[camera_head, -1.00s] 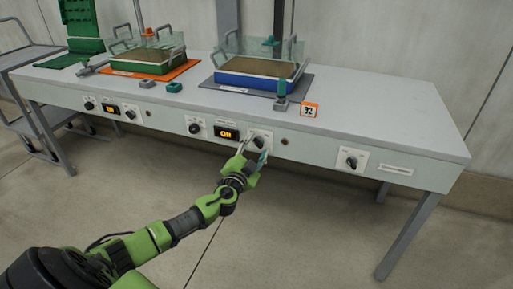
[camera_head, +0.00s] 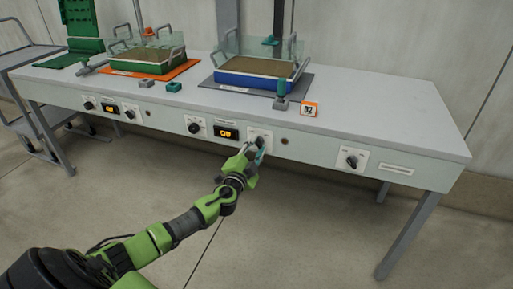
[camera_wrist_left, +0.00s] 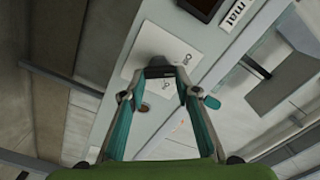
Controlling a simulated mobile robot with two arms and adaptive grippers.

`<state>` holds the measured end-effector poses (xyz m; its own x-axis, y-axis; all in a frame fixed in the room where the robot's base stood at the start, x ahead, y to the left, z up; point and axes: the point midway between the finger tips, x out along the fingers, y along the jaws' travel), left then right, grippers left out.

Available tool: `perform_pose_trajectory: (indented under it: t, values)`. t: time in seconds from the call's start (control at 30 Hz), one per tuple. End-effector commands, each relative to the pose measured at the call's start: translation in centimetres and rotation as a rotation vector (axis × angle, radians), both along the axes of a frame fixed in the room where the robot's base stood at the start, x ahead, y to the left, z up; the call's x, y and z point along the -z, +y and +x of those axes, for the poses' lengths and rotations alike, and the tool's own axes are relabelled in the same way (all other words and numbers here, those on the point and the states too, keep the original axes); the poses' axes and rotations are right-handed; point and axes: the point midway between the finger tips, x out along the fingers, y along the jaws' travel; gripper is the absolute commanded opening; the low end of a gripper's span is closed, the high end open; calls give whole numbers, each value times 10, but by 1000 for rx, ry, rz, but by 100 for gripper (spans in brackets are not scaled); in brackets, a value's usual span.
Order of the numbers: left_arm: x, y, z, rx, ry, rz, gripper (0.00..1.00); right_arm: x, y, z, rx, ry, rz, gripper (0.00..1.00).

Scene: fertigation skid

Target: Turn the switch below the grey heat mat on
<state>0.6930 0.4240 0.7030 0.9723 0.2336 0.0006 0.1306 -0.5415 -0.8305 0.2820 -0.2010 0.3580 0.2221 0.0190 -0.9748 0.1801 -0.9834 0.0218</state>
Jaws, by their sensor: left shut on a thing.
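The grey heat mat (camera_head: 300,90) lies on the bench under a blue-sided tray (camera_head: 250,79). Below it, the switch's white plate (camera_head: 266,135) is on the bench's front panel, its dark knob mostly hidden by my left gripper (camera_head: 258,146). In the left wrist view, the dark knob (camera_wrist_left: 152,62) shows at the fingertips of my left gripper (camera_wrist_left: 162,75), which is shut on it. The knob's exact angle cannot be told. My right gripper is in neither view.
A lit orange display (camera_head: 227,133) and another dark knob (camera_head: 194,129) are left of the switch. A separate knob (camera_head: 352,161) is further right. An orange mat (camera_head: 190,65) with a green tray is at left. Open floor lies in front.

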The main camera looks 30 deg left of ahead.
Motion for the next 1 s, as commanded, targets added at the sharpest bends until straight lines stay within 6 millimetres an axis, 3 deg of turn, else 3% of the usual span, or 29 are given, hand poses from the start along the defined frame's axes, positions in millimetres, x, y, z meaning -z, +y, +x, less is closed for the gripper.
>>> perform_pose_trajectory:
  t: [0.6, 1.0]
  values:
    - [4, -2, 0, 1, 137, 561, 8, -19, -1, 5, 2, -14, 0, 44]
    - [6, -1, 0, 1, 226, 931, 8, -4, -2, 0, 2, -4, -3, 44]
